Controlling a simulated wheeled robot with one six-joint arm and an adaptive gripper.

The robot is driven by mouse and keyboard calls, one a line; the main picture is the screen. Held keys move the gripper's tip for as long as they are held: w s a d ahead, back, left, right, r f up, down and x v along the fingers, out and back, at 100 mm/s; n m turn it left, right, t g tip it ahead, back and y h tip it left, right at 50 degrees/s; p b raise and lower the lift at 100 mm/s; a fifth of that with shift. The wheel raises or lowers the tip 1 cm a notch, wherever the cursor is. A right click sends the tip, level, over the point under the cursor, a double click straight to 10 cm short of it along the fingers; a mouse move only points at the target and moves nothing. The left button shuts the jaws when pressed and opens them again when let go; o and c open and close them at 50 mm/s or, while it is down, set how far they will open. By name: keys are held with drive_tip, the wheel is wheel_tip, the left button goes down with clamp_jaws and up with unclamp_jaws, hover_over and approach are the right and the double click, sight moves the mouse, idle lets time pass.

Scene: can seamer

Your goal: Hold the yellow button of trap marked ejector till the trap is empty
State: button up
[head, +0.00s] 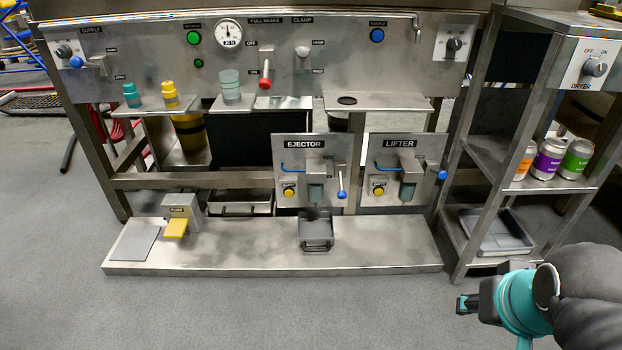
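The trap marked EJECTOR is on a steel panel (327,170) under the bench, right of centre. Its yellow button (289,192) is at the panel's lower left, with nothing touching it. The trap's greenish bowl (316,192) hangs beside the button; I cannot tell how much is in it. A lever with a blue knob (342,195) hangs to its right. A small grey tray (317,230) stands below the trap. My gripper (468,304) is at the lower right, far from the button, pointing left. Its fingers are too small and side-on to tell open from shut.
A similar LIFTER panel (416,165) has its own yellow button (379,188). A steel floor platform (240,255) carries a yellow pedal (176,228) at left. A steel rack (470,240) with cans stands between my arm and the bench's right side. The floor in front is clear.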

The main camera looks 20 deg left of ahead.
clamp_jaws()
idle(1.1)
